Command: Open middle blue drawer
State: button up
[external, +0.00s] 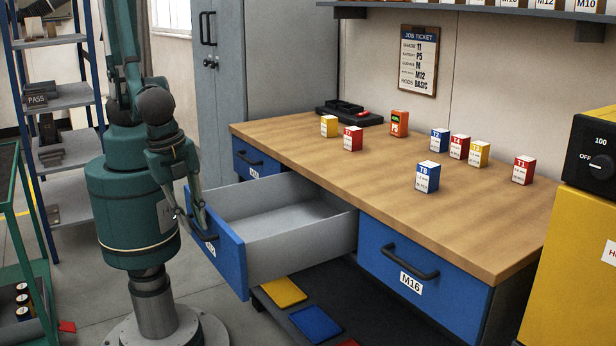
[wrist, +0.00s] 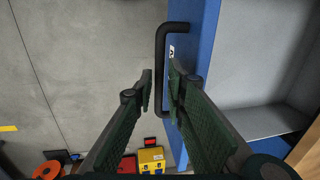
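The middle blue drawer (external: 229,258) is pulled far out from the workbench and looks empty inside. Its black handle (external: 199,222) is on the front panel, partly behind my gripper (external: 188,215). In the wrist view, the handle (wrist: 158,60) runs between the fingertips of my gripper (wrist: 159,88), with one finger on each side. Narrow gaps show beside the bar, so the fingers are partly open around it. The blue drawer front (wrist: 195,45) lies to the right of the handle.
The wooden benchtop (external: 330,165) carries several small labelled boxes. The closed M16 drawer (external: 425,260) is at right, and another closed blue drawer (external: 255,160) is at left. A yellow machine (external: 575,250) stands at far right, a grey cabinet (external: 235,60) behind.

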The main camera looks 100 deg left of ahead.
jog(key=shift+r, duration=0.15)
notch_tip(320, 180, up, 12)
jog(key=s+d, duration=0.1)
jog(key=shift+s+d+f, duration=0.25)
jog(key=shift+s+d, duration=0.05)
dwell(0.9)
jog(key=shift+w+a, duration=0.1)
dwell(0.5)
jog(key=w+a+r+n+t, duration=0.2)
jog(key=a+r+n, duration=0.1)
jog(key=a, duration=0.7)
jog(key=w+a+r+n+t+h, duration=0.1)
jog(key=a+r, duration=0.4)
jog(key=a, duration=0.5)
jog(key=w+a+r+n+t, duration=0.2)
jog(key=w+a+r+n, duration=0.1)
jog(key=a, duration=0.7)
notch_tip(320, 180, up, 2)
jog(key=shift+w+a+r+n+t+h, duration=0.1)
jog(key=shift+w+a+n+t+h, duration=0.2)
jog(key=shift+n, duration=0.6)
